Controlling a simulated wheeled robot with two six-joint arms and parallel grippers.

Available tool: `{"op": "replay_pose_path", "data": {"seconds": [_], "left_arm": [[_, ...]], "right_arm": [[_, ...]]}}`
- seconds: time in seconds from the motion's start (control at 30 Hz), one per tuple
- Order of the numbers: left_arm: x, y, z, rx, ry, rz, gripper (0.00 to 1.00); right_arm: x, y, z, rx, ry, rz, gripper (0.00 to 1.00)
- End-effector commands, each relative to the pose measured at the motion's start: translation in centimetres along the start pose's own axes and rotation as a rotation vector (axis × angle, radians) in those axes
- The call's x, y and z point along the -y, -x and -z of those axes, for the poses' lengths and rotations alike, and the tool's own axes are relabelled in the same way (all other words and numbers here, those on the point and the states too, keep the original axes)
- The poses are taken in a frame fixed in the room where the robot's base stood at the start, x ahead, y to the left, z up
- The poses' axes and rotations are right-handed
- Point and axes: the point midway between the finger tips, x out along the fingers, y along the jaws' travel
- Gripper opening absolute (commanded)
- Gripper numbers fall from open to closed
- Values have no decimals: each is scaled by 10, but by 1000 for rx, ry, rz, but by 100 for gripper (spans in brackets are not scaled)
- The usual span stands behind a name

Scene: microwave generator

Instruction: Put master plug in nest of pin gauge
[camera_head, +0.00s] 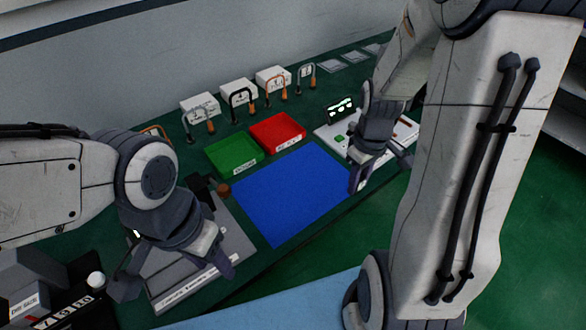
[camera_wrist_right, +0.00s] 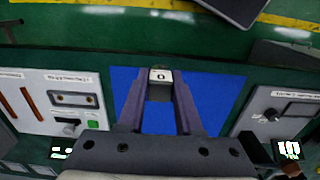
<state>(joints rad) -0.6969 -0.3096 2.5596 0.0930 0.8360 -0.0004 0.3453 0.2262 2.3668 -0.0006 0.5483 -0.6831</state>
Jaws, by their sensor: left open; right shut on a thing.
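My right gripper (camera_wrist_right: 160,85) is shut on a small grey block with a pale face marked 0 (camera_wrist_right: 160,75), which appears to be the master plug. It is held over the blue mat (camera_wrist_right: 208,92). In the head view my right gripper (camera_head: 380,172) is at the mat's right edge, and the block cannot be made out there. A white instrument panel (camera_head: 405,130) with a green-lit display (camera_head: 341,108) stands behind it; I cannot tell whether it is the pin gauge, and no nest shows clearly. My left gripper (camera_head: 180,278) is open and empty over a grey labelled plate (camera_head: 225,262).
A green tray (camera_head: 233,152) and a red tray (camera_head: 278,132) stand behind the mat. Several white boxes (camera_head: 238,92) and curved-handled gauges line the back. A dark numbered block (camera_head: 70,312) is at the lower left. The blue mat is clear.

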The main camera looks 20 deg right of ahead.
Motion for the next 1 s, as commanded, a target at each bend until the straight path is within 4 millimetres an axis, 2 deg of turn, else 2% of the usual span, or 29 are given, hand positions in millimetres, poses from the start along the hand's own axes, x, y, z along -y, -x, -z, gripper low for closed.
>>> {"op": "replay_pose_path", "data": {"seconds": [0.13,0.4,0.6,0.77,1.0], "left_arm": [[0,4,0,0,0,0,50],[-1,14,0,0,0,0,50],[-1,18,1,0,0,0,50],[-2,20,1,0,0,0,50],[-2,26,1,0,0,0,50]], "right_arm": [[9,-7,13,4,19,3,0],[40,-44,68,5,20,3,0],[53,-62,94,2,14,1,0],[55,-72,98,4,10,2,0],[55,-103,98,3,10,1,0]]}}
